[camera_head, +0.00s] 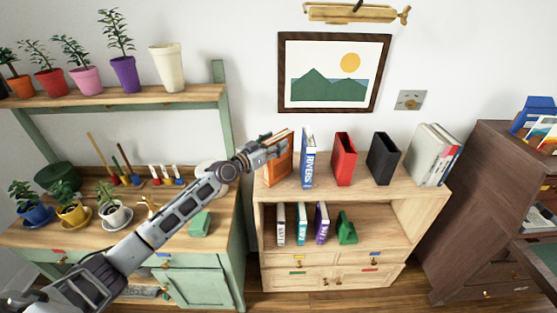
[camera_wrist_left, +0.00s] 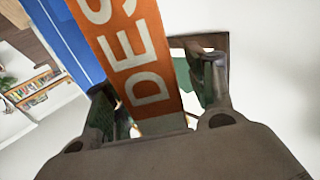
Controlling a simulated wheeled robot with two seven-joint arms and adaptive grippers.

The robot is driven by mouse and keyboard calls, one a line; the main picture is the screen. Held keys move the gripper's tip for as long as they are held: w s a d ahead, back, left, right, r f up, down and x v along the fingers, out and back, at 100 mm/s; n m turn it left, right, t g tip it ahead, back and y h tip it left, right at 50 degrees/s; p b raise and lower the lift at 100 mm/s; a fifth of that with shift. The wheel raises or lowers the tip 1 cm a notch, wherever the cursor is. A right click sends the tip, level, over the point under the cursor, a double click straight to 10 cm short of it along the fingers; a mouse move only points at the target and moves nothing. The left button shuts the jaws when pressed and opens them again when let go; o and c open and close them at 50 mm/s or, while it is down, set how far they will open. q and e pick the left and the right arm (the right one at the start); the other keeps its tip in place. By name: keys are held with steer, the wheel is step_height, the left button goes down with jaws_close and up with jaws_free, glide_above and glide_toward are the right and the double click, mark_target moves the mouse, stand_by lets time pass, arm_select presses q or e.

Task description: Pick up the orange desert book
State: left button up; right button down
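The orange desert book (camera_head: 279,168) stands upright at the left end of the wooden bookcase top. My left gripper (camera_head: 272,150) is at its upper spine edge. In the left wrist view the orange spine (camera_wrist_left: 140,60) with the letters "DES" lies between the two fingers of my left gripper (camera_wrist_left: 155,95). A gap shows between the spine and the right finger; the left finger is close to the spine, and I cannot tell if it touches. The gripper looks open around the book. My right gripper is in neither view.
A blue "RIVERS" book (camera_head: 308,158) stands just right of the orange one. A red holder (camera_head: 344,160), a black holder (camera_head: 382,158) and grey books (camera_head: 430,155) follow along the bookcase top (camera_head: 355,200). A potting bench (camera_head: 180,233) stands left.

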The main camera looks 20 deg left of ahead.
arm_select(q)
jaws_close()
steer(key=shift+r, duration=0.1)
stand_by(0.4)
steer(key=shift+r, duration=0.1)
step_height(320, 180, up, 10)
steer(key=p, duration=0.1)
stand_by(0.7)
stand_by(0.3)
